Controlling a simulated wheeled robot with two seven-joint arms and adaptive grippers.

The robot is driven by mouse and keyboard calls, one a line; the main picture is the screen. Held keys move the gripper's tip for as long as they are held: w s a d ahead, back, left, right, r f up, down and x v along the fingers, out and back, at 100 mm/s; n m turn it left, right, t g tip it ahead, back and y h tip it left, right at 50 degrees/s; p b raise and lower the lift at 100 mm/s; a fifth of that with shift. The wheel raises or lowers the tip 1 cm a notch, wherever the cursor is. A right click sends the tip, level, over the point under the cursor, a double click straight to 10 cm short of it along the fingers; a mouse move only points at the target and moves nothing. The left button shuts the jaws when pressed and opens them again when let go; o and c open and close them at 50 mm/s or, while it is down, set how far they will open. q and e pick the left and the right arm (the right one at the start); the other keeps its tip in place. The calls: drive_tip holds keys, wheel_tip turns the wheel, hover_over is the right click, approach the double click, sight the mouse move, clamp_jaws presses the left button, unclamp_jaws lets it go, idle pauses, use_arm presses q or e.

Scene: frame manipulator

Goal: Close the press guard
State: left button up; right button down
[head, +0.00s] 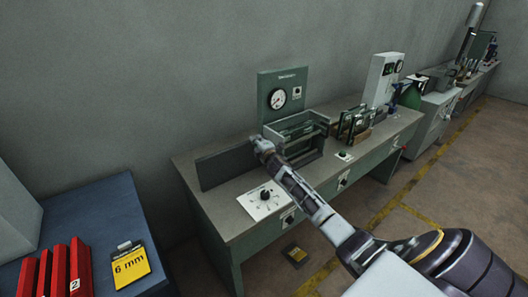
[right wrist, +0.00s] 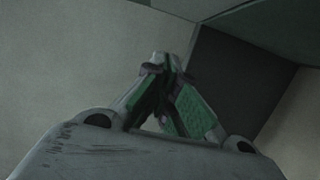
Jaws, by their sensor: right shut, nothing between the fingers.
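The press (head: 303,128) stands on the grey-green bench (head: 245,222), with a green back panel and a round gauge (head: 277,98). A dark flat panel, which looks like the press guard (head: 222,168), stands upright to the left of the press, swung out from it. My right gripper (head: 262,146) is near the panel's right end, in front of the press's left side. Its fingers are shut and empty in the right wrist view (right wrist: 165,72). A dark panel (right wrist: 235,75) shows behind the fingertips there; I cannot tell if they touch it. My left gripper is not in view.
A white control plate (head: 264,199) with a black knob lies on the bench in front of the guard. Upright dark fixtures (head: 353,124) stand right of the press. A blue table (head: 82,215) with red blocks (head: 54,270) and a yellow "6 mm" card (head: 131,263) is at left.

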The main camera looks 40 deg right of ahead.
drive_tip(key=v, duration=0.9)
drive_tip(key=shift+b, duration=0.45)
drive_tip(key=shift+s+d, duration=0.1)
drive_tip(key=shift+s, duration=0.05)
idle(0.5)
drive_tip(key=shift+f, duration=0.15)
